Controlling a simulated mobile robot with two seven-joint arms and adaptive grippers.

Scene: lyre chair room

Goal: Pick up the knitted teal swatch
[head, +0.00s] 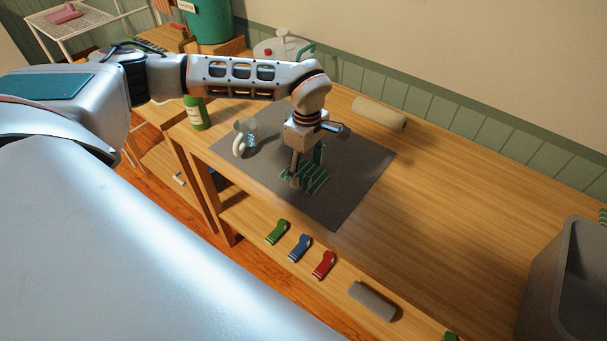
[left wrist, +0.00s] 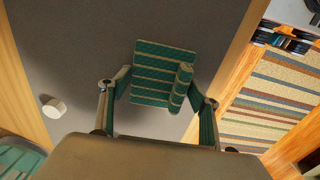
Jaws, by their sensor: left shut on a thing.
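The knitted teal swatch (head: 312,183), with pale stripes, is under my left gripper (head: 303,168) on the dark grey mat (head: 345,195). In the left wrist view the swatch (left wrist: 160,65) has a flat part beyond the fingers and a raised fold at its right. My left gripper (left wrist: 158,112) has a finger on each side of it, with teal cloth along both fingers; it is shut on the swatch. I cannot tell whether the swatch is clear of the mat. My right gripper is out of view.
A glass jug (head: 250,128) with a white handle and a green bottle (head: 197,113) stand left of the gripper. A beige roll (head: 380,112) lies behind. Green, blue (head: 299,247) and red small items lie in front. A grey bin (head: 570,280) is at right. The table's right middle is clear.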

